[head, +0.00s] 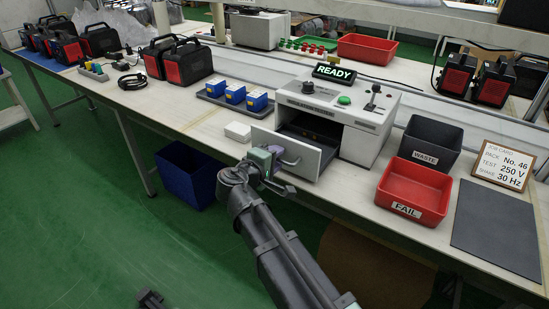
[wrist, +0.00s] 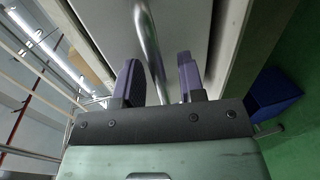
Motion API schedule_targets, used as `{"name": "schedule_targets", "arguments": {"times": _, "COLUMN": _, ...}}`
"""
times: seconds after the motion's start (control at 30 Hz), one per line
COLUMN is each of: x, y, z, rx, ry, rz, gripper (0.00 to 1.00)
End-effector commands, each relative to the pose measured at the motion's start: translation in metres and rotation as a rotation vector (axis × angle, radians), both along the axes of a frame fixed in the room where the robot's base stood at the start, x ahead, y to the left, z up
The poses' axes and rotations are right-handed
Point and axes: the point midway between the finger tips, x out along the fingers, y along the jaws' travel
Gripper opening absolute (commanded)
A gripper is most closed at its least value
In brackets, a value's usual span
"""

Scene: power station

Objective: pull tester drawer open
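My gripper (head: 284,158) is at the outer face of the drawer front (head: 308,159). In the wrist view, the metal bar handle (wrist: 147,35) runs down between the two fingers of my gripper (wrist: 161,82). The fingers are apart, with a gap beside the bar, so they are not clamped on it. My gripper partly hides the handle in the head view.
A red FAIL bin (head: 413,190) and a dark WASTE bin (head: 431,145) stand right of the tester. A tray with blue packs (head: 235,94) and a small white box (head: 238,131) are left. A blue bin (head: 187,172) is on the floor below the bench.

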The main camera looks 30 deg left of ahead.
Motion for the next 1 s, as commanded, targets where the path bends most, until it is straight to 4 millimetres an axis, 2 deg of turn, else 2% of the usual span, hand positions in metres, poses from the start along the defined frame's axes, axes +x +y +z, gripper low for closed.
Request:
{"name": "schedule_targets", "arguments": {"times": 0.17, "x": -0.020, "y": 0.001, "z": 0.006, "rx": 0.000, "ry": 0.000, "rz": 0.002, "gripper": 0.36}}
{"name": "schedule_targets", "arguments": {"times": 0.4, "x": -0.078, "y": 0.007, "z": 0.020, "rx": 0.000, "ry": -0.001, "rz": 0.003, "gripper": 0.36}}
{"name": "schedule_targets", "arguments": {"times": 0.53, "x": -0.099, "y": 0.010, "z": 0.023, "rx": 0.001, "ry": 0.000, "rz": 0.003, "gripper": 0.36}}
{"name": "schedule_targets", "arguments": {"times": 0.67, "x": -0.105, "y": 0.011, "z": 0.023, "rx": 0.000, "ry": 0.000, "rz": 0.000, "gripper": 0.36}}
{"name": "schedule_targets", "arguments": {"times": 1.0, "x": -0.105, "y": 0.011, "z": 0.022, "rx": 0.000, "ry": 0.000, "rz": 0.000, "gripper": 0.36}}
